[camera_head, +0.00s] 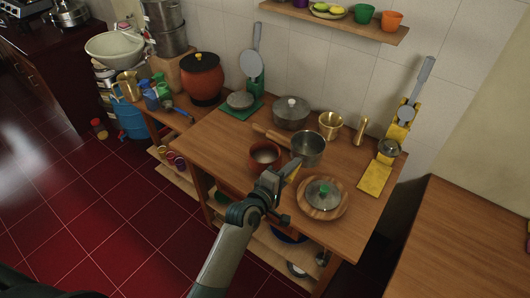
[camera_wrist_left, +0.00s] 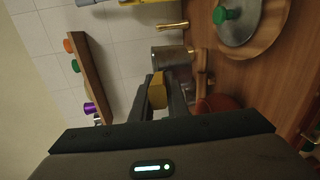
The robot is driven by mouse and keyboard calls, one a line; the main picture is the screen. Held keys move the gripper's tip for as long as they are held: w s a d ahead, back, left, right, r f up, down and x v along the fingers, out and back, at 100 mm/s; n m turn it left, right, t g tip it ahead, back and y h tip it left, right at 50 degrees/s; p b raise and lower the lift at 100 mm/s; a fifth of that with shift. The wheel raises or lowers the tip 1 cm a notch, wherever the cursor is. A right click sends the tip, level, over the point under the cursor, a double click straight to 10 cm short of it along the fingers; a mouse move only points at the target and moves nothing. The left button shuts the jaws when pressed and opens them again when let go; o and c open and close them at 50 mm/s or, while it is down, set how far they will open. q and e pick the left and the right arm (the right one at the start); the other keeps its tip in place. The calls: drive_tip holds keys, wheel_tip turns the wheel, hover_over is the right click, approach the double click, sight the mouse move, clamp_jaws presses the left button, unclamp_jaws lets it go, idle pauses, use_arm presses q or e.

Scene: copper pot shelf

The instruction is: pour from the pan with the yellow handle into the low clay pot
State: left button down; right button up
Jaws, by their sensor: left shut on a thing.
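The pan (camera_head: 309,148) is a small grey metal saucepan with a yellow handle (camera_head: 296,171). It looks roughly upright, just right of and behind the low clay pot; I cannot tell whether its base touches the table. My left gripper (camera_head: 284,180) is shut on the yellow handle. The left wrist view shows the handle (camera_wrist_left: 157,93) between the fingers and the pan (camera_wrist_left: 172,57) beyond. The low clay pot (camera_head: 255,164) is reddish brown and open, left of my gripper. It is partly seen in the left wrist view (camera_wrist_left: 222,102). The pan's contents are not clear. My right gripper is not in view.
A glass lid with a green knob (camera_head: 323,199) lies on a round wooden board in front. A lidded grey pot (camera_head: 291,114), a brass cup (camera_head: 331,123) and a wooden rod (camera_head: 272,134) are behind. A wall shelf (camera_head: 335,22) hangs above. The table's right front is clear.

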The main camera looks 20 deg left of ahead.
use_arm(q)
drive_tip(key=shift+r, duration=1.55)
